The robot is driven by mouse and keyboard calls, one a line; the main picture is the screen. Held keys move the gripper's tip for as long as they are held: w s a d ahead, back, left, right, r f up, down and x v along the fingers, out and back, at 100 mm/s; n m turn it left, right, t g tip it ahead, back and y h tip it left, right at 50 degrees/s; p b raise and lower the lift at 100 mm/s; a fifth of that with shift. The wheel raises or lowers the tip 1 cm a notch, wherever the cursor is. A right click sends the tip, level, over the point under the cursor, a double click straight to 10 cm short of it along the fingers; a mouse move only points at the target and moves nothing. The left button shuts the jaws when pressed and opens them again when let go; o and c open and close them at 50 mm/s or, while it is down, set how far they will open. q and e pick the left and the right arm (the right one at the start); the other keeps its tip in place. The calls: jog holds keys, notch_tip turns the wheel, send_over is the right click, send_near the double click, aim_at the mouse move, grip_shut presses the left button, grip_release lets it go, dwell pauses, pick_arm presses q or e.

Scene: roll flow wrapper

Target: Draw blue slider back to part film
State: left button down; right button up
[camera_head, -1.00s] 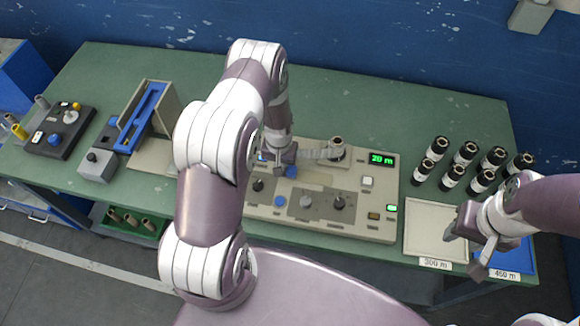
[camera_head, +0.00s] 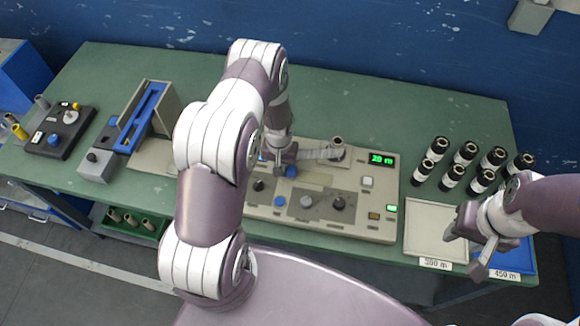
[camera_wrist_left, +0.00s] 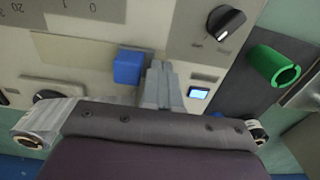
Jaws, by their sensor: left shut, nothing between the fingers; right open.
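The blue slider (camera_head: 291,171) is a small blue block on the beige machine panel (camera_head: 320,224). In the left wrist view the slider (camera_wrist_left: 127,66) sits just left of my left gripper's fingers (camera_wrist_left: 160,82). My left gripper (camera_head: 281,164) is shut and empty, low over the panel beside the slider; I cannot tell whether they touch. Its arm hides part of the machine in the head view. A greyish film-like piece (camera_head: 320,154) lies behind the slider; its exact state is unclear. My right gripper (camera_head: 466,252) is open and empty above the front right trays.
A green display (camera_head: 381,159) reads about 20 m. Several black-and-white rolls (camera_head: 452,176) stand at the right. A cream tray (camera_head: 432,203) and a blue tray lie before them. A blue-topped holder (camera_head: 142,118) stands left. The left wrist view shows a knob (camera_wrist_left: 227,22) and green tube (camera_wrist_left: 272,66).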

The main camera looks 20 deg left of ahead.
aim_at(311, 179)
pick_arm(q)
jog(key=shift+d, duration=0.1)
jog(key=shift+w+d+b, duration=0.1)
jog(key=shift+w+d, duration=0.1)
jog(key=shift+d, duration=0.7)
jog(key=shift+w+d+b, duration=0.15)
jog(key=shift+w+d, duration=0.1)
jog(key=shift+d, duration=0.6)
jog(key=shift+w+d+b, duration=0.1)
jog(key=shift+w+d, duration=0.1)
jog(key=shift+d, duration=0.7)
jog(key=shift+w+d+b, duration=0.15)
jog(key=shift+w+d, duration=0.05)
jog(key=shift+d, duration=0.6)
jog(key=shift+w+d+b, duration=0.15)
jog(key=shift+w+d, duration=0.05)
jog(key=shift+d, duration=0.65)
jog(key=shift+w+d+b, duration=0.15)
jog(key=shift+w+d, duration=0.05)
jog(key=shift+d, duration=0.6)
jog(key=shift+s+a, duration=0.15)
jog(key=shift+a, duration=0.5)
notch_tip(311, 179, up, 8)
jog(key=p, duration=0.6)
